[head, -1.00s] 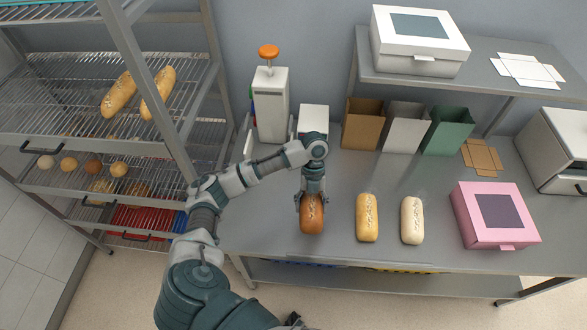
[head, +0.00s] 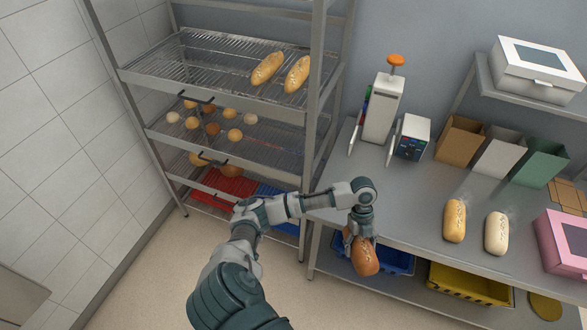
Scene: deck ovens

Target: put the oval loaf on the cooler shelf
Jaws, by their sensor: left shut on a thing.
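My left gripper (head: 357,236) is shut on a brown oval loaf (head: 365,258) and holds it in the air in front of the table's front edge. The loaf is tilted, and the fingers cover part of its upper end. The cooler shelf rack (head: 200,62) stands to the left, with wire shelves. Its upper visible shelf bears two long loaves, a left one (head: 267,68) and a right one (head: 297,74), at its right part. The left part of that shelf is bare. My right gripper is not in view.
A golden loaf (head: 455,221) and a pale loaf (head: 496,233) lie on the steel table (head: 410,215). Several round rolls (head: 212,128) sit on the lower rack shelf. A rack post (head: 318,90) stands between rack and table. Blue (head: 395,262) and yellow (head: 470,285) crates are below.

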